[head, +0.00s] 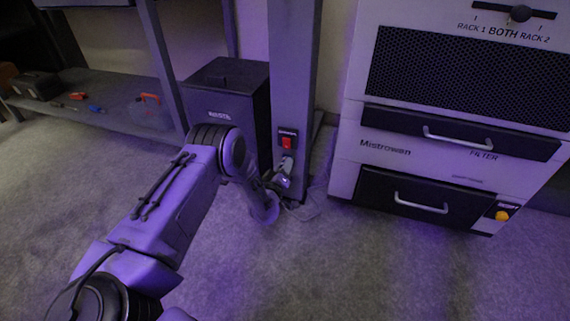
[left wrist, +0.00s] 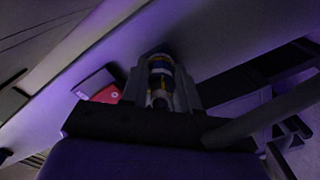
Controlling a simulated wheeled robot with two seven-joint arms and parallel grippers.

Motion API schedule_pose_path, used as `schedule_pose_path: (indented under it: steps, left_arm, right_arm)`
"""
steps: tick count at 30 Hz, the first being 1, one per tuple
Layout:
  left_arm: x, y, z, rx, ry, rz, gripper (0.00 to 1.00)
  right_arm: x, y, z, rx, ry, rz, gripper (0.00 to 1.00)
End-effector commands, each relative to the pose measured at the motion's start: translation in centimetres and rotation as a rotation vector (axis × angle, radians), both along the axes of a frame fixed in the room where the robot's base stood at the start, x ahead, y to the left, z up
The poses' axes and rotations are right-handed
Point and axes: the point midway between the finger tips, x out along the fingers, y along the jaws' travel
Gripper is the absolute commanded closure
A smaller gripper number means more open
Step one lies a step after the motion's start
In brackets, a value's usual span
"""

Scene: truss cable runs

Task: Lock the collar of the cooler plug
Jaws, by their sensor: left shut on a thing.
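The cooler plug (left wrist: 160,66) shows in the left wrist view as a blue cylinder with yellow or gold bands, its collar among these bands. It sits against the grey post (head: 290,65), below a red switch (head: 287,142). My left gripper (head: 281,180) is low at the front of the post. It is shut on the plug, with one dark finger on each side of it in the left wrist view (left wrist: 161,88). In the head view the plug is mostly hidden by the gripper. I cannot tell how far the collar is turned. My right gripper is not in view.
The white Mistrowen cabinet (head: 345,145) with two dark drawers stands right of the post. A dark box (head: 228,100) stands close on the left. A low shelf (head: 105,118) holds tools and small cases. A cable (head: 302,212) lies by the post's foot. The carpet in front is clear.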

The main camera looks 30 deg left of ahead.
Motion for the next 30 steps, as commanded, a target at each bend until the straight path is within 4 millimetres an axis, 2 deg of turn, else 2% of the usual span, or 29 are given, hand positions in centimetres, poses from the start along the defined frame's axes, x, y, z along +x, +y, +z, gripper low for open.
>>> schedule_pose_path:
  steps: [2, 7, 13, 14, 16, 30]
  left_arm:
    - [0.3, 0.07, 0.42, 0.011, -0.008, 0.0, 1.0]
    - [0.46, -0.01, 0.49, 0.217, 0.041, -0.002, 1.0]
    - [0.47, 0.13, 0.43, 0.24, 0.047, 0.002, 1.0]
    - [0.47, 0.13, 0.43, 0.24, 0.047, 0.002, 0.64]
    - [0.45, 0.13, 0.41, 0.239, 0.047, 0.002, 0.41]
    - [0.1, 0.59, 0.11, 0.238, 0.054, 0.009, 0.4]
  right_arm:
    - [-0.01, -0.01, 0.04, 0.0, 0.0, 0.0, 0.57]
    - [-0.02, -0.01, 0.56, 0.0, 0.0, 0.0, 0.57]
    - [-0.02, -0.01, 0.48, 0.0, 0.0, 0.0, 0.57]
    - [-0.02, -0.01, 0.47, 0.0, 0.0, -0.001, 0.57]
    - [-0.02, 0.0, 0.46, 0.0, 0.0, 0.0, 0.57]
    - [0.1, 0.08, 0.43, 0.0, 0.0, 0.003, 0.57]
